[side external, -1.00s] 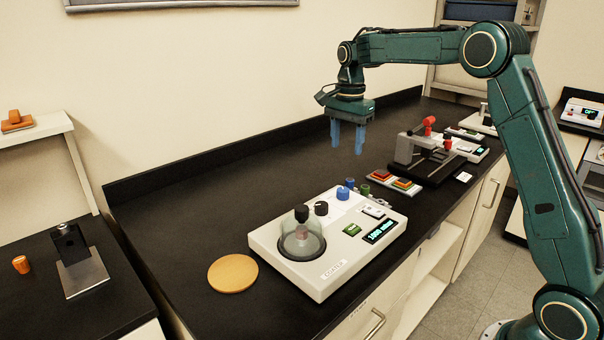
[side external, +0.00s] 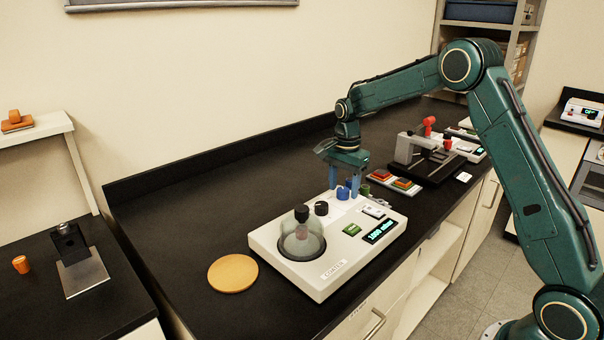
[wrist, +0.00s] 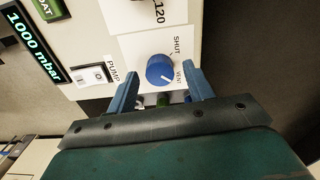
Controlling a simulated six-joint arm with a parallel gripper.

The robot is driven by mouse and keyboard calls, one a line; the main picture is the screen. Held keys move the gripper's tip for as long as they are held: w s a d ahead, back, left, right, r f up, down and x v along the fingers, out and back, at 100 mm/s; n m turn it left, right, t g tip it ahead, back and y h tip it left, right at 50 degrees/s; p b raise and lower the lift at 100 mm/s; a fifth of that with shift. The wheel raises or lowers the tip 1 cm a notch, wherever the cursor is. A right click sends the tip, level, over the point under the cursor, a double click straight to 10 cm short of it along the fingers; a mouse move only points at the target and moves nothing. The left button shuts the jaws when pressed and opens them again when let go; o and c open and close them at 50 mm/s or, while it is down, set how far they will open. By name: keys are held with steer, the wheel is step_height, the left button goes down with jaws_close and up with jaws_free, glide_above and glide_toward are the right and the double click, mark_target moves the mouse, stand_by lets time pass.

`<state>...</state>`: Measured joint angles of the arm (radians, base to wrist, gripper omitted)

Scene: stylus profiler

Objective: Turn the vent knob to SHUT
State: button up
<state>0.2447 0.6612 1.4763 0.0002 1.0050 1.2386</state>
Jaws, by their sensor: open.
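The blue vent knob (wrist: 160,69) sits on a white plate of the coater (side external: 262,240). In the wrist view SHUT is printed above right of it and VENT to its right. Its white pointer line slants toward the lower edge, not at SHUT. The knob also shows in the side external view (side external: 343,193). My gripper (side external: 344,184) points down over the knob's end of the coater. In the wrist view the open fingers (wrist: 163,76) stand on either side of the knob, with gaps. I cannot tell whether the fingertips are level with it.
A clear dome (side external: 301,238) and a black knob (side external: 321,208) are on the coater. Its display (wrist: 35,47) reads 1000 mbar, and a PUMP switch (wrist: 95,73) is nearby. Small green cylinders (side external: 365,189) and a tray of coloured pieces (side external: 397,184) stand close behind.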

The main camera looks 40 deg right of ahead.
steer(key=shift+f, duration=0.45)
steer(key=c, duration=1)
